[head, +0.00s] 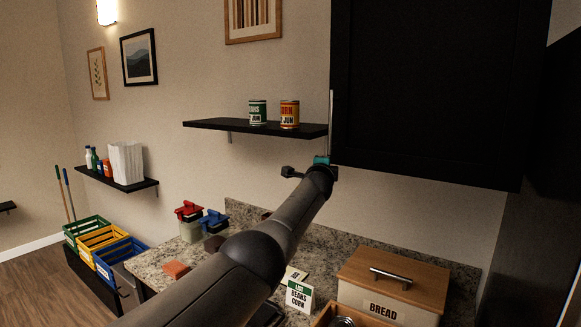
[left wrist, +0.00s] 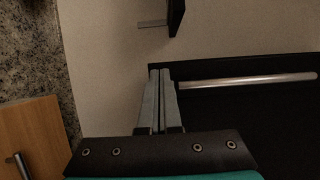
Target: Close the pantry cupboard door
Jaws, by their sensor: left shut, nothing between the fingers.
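The dark pantry cupboard door (head: 430,90) fills the upper right of the head view, with a thin upright metal handle (head: 332,120) along its left edge. I cannot tell how far the door stands open. My left gripper (head: 322,159) is raised at the door's lower left corner, just below the handle; its fingers are mostly hidden there. In the left wrist view its fingers (left wrist: 160,72) are shut and empty, their tips by the door's edge. The door (left wrist: 260,110) and handle (left wrist: 250,81) lie to their right. Contact is unclear. My right gripper is out of view.
A dark wall shelf (head: 225,126) with two cans (head: 289,114) is left of the door. Below, the granite counter (head: 155,267) holds a wooden-lidded bread box (head: 390,275), a list card (head: 299,292) and lidded jars (head: 190,222). Crates (head: 120,255) stand at the left.

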